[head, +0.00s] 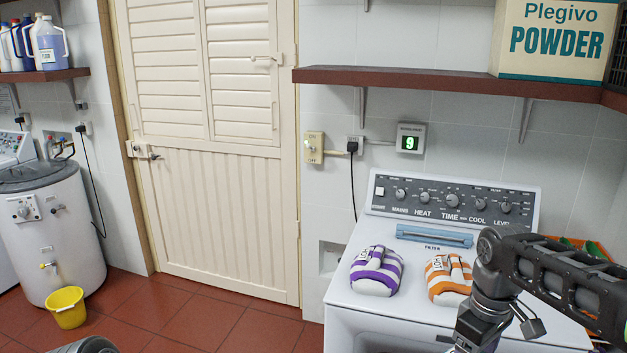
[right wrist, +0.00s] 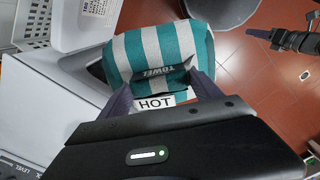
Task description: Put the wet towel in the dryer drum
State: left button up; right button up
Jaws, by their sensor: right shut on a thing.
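The towel (right wrist: 160,50), teal and white striped and marked TOWEL, is in the right wrist view. My right gripper (right wrist: 160,88) is shut on its near edge. A white HOT label shows between the fingers; I cannot tell what it belongs to. The white dryer (head: 340,300) stands at the right in the head view, my right arm reaching down in front of it. Its front is mostly cut off, so the drum inside is hidden. My left gripper (right wrist: 262,34) seems to show at the upper right of the wrist view, too small to judge.
A white basket (right wrist: 62,28) is at the wrist view's upper left. A yellow bucket (head: 66,307) stands by the round washer (head: 55,225). The red tiled floor (head: 165,315) is open between.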

jog(key=w+a+f+m, duration=0.6)
jog(key=a+f, duration=0.3)
jog(key=f, duration=0.1)
jog(key=shift+w+a+f+m, duration=0.2)
jog(key=shift+w+f+m, duration=0.05)
jog(key=shift+f+m, duration=0.05)
dwell(2.4)
